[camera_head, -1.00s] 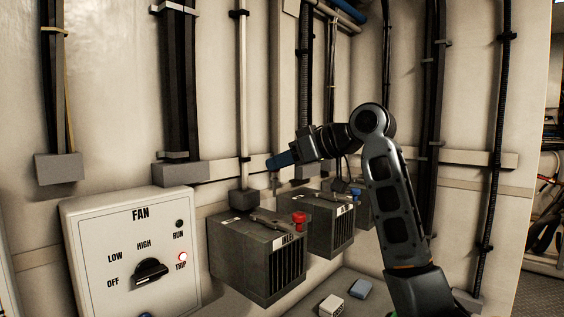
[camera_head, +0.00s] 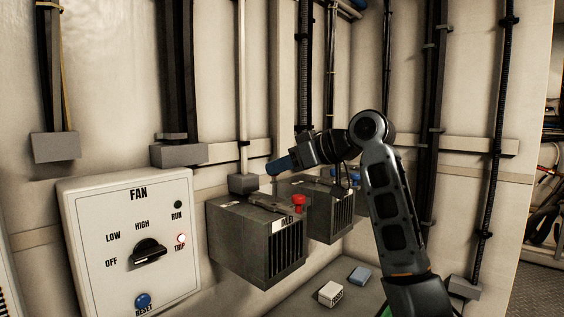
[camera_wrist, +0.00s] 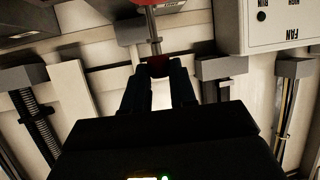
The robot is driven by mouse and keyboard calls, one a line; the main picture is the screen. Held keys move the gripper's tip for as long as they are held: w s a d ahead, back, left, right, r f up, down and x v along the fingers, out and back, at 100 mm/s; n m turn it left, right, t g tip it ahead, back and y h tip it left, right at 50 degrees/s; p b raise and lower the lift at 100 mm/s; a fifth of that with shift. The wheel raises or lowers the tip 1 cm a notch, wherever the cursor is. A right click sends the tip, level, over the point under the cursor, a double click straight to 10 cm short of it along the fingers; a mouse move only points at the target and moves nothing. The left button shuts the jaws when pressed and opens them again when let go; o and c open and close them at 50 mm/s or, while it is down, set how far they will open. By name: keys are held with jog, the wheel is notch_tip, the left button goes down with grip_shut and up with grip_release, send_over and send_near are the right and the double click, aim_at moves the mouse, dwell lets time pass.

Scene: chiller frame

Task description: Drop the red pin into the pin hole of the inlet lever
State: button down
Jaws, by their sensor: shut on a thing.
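My gripper (camera_wrist: 157,72) is shut on the dark red head of the red pin (camera_wrist: 154,32), whose grey shaft extends out from between the fingertips. In the head view my gripper (camera_head: 270,169) is above the back of the inlet box (camera_head: 238,237), and the pin is too small and dark there to make out clearly. The inlet lever (camera_head: 264,201) lies flat on the box top. A red knob (camera_head: 299,202) stands at its right end, and a red shape at the top of the wrist view may be this knob. I cannot make out the pin hole.
The fan panel (camera_head: 85,240) stands left of the inlet box. A second box (camera_head: 325,222) stands behind it to the right. Conduits run up the wall.

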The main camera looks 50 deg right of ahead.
jog(key=shift+f, duration=0.3)
jog(key=shift+r, duration=0.1)
jog(key=shift+r+p, duration=0.3)
jog(key=shift+p, duration=0.35)
jog(key=shift+p, duration=0.5)
dwell(1.0)
jog(key=shift+f+b, duration=1.45)
jog(key=shift+f, duration=1.15)
jog(key=c, duration=0.8)
grip_release()
jog(key=shift+b+v, duration=0.4)
jog(key=shift+v, duration=3.5)
